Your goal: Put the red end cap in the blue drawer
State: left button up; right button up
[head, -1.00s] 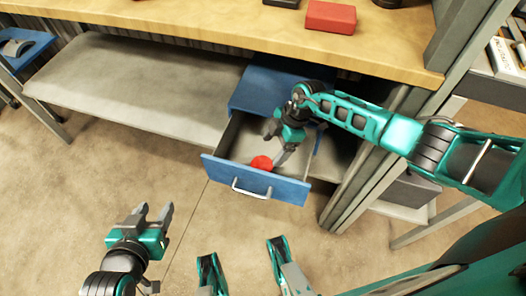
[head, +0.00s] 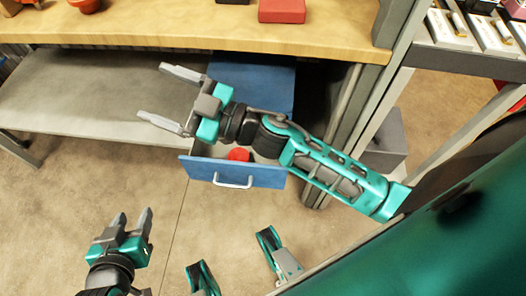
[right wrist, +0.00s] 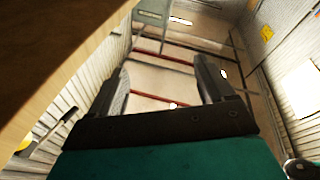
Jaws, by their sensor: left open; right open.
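The red end cap (head: 239,154) lies inside the open blue drawer (head: 232,174), near its front panel. My right gripper (head: 160,95) is open and empty, raised above and left of the drawer, with its fingers pointing left. Its arm crosses over the drawer and hides part of the inside. In the right wrist view its two open fingers (right wrist: 165,88) have nothing between them. My left gripper (head: 134,220) is open and empty, low at the left over the floor, apart from the drawer.
A wooden worktop (head: 200,32) runs above the drawer, with a red box (head: 282,11) on it. A grey lower shelf (head: 80,90) extends left of the drawer. A grey post (head: 350,115) stands right of it.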

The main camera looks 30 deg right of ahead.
jog(key=d+f+m+t+h, duration=0.2)
jog(key=d+f+m+h, duration=0.5)
jog(key=d+m+h, duration=0.15)
pick_arm(q)
jog(key=shift+a, duration=0.15)
pick_arm(e)
jog(key=s+d+f+m+g+h, duration=0.2)
jog(key=s+d+f+g+h, duration=0.1)
jog(key=s+f, duration=0.7)
jog(key=shift+d+f+g+h, duration=0.35)
jog(key=shift+d+f+g, duration=0.5)
jog(key=shift+g, duration=0.35)
